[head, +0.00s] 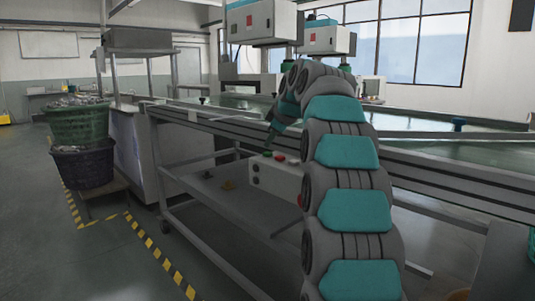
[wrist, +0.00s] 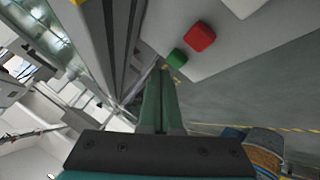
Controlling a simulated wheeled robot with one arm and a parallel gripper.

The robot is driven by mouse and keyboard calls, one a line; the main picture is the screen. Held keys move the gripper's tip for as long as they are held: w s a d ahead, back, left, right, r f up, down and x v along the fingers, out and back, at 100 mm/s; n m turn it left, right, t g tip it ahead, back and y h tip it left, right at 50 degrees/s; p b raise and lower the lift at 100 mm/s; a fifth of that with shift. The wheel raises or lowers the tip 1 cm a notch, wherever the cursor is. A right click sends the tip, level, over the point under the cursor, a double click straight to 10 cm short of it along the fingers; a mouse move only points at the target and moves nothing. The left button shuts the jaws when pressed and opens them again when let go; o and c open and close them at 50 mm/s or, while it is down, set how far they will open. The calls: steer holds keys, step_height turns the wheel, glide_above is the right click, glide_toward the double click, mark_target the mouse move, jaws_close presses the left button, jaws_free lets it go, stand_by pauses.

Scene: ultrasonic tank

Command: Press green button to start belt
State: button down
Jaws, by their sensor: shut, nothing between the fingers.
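The green button (head: 267,153) sits beside a red button (head: 280,158) on top of a pale control box (head: 272,178) below the conveyor's side rail. In the wrist view the green button (wrist: 176,57) is just beyond and slightly right of my fingertips, with the red button (wrist: 199,37) farther up and right. My gripper (head: 269,141) points down above the green button and is shut and empty. Its closed fingers also show in the wrist view (wrist: 163,76). A small gap seems to separate the tips from the button, but contact is hard to judge. The green belt (head: 235,101) runs behind the rail.
The conveyor's metal rail (head: 430,172) runs close behind my arm. A lower shelf (head: 225,200) lies under it. Stacked green (head: 77,124) and dark (head: 83,168) baskets stand at left. Grey floor is clear inside and around the yellow-black tape (head: 150,243).

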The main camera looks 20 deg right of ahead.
steer(key=shift+f, duration=0.15)
stand_by(0.5)
steer(key=shift+f+b, duration=0.3)
steer(key=shift+b, duration=0.15)
